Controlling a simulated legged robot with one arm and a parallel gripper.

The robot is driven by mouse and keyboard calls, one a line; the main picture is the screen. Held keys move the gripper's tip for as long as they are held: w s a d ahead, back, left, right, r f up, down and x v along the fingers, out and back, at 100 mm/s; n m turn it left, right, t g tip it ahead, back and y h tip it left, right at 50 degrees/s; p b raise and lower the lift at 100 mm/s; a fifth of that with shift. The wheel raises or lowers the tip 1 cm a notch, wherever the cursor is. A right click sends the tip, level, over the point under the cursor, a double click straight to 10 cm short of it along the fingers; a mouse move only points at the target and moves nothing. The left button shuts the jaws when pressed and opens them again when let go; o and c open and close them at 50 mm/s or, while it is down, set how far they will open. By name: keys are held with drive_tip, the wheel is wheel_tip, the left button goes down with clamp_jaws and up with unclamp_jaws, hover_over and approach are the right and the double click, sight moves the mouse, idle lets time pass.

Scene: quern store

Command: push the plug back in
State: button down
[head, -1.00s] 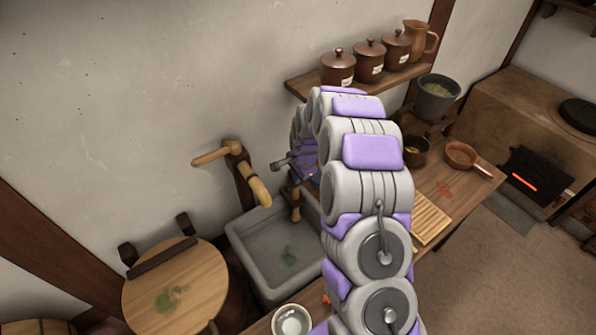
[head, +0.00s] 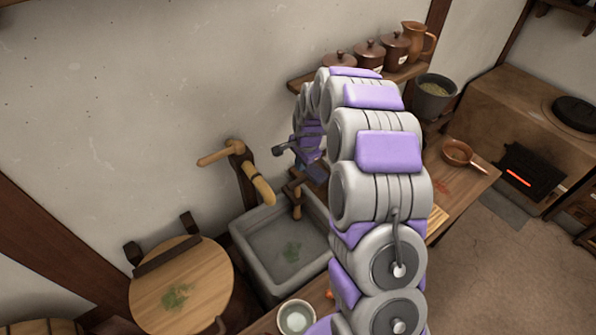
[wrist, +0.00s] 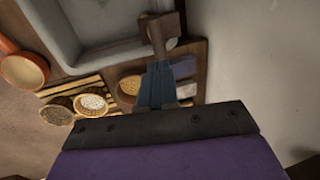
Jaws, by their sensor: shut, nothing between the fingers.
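A wooden peg-like fitting with a crosspiece (head: 297,194) stands at the far rim of the grey stone sink (head: 250,262); I cannot tell whether it is the plug. In the wrist view a brown wooden piece (wrist: 160,32) shows at the sink's rim, just past my fingertips. My gripper (wrist: 156,72) has blue fingers, shut and empty. They look close to that wooden piece, but I cannot tell whether they touch it. Green bits lie on the sink floor.
A wooden spout with a handle (head: 240,165) juts over the sink. A round wooden lid (head: 190,285) is left of it. A pale bowl (head: 296,318) stands on the counter's front. Jars on a shelf (head: 410,75) are behind my arm. Small grain bowls (wrist: 92,103) are near the counter edge.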

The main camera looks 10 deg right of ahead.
drive_tip(key=shift+d+v, duration=0.2)
drive_tip(key=shift+v, duration=2.65)
drive_tip(key=s+a+r+n+g, duration=0.15)
drive_tip(key=s+r+n, duration=0.3)
drive_tip(key=s, duration=0.65)
drive_tip(key=s+a+r+n+g, duration=0.1)
drive_tip(key=s+a+r+n, duration=0.15)
drive_tip(key=s+r, duration=0.6)
drive_tip(key=s+d+f+n+g+b, duration=0.1)
drive_tip(key=s+n, duration=0.5)
drive_tip(key=s, duration=1.7)
drive_tip(key=shift+s+d+f+h, duration=0.3)
drive_tip(key=shift+s+h, duration=0.05)
drive_tip(key=shift+h, duration=0.05)
drive_tip(key=shift+g, duration=0.25)
